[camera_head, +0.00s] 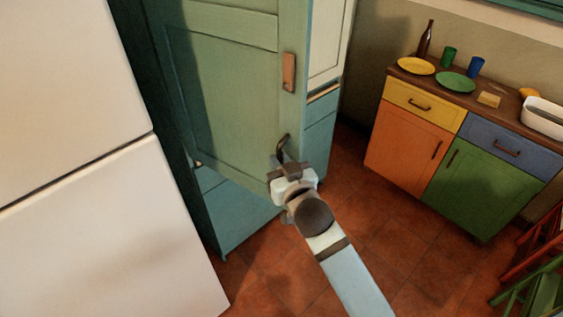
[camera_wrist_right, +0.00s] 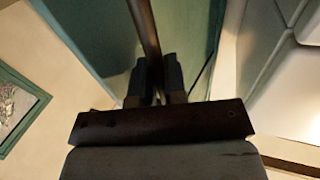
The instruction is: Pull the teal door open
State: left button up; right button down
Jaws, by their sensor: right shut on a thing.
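The teal door (camera_head: 225,90) is a tall panelled door on a teal cabinet, and it looks partly open, with the cabinet's teal base showing below it. Its dark bar handle (camera_head: 281,146) is near the door's lower right edge. My right gripper (camera_head: 285,160) is at this handle and shut on it. In the right wrist view the dark handle bar (camera_wrist_right: 143,30) runs down between the two fingers (camera_wrist_right: 152,82), with the teal door surface behind. The fingers hide the gripped part of the handle. My left gripper is not in view.
A white fridge (camera_head: 90,200) stands close on the left. At the right is a low cabinet with coloured fronts (camera_head: 410,140), holding plates, cups and a bottle (camera_head: 425,40). A green chair (camera_head: 540,295) is at the lower right. The tiled floor (camera_head: 400,240) between is clear.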

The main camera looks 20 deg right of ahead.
jog(key=c, duration=1.2)
grip_release()
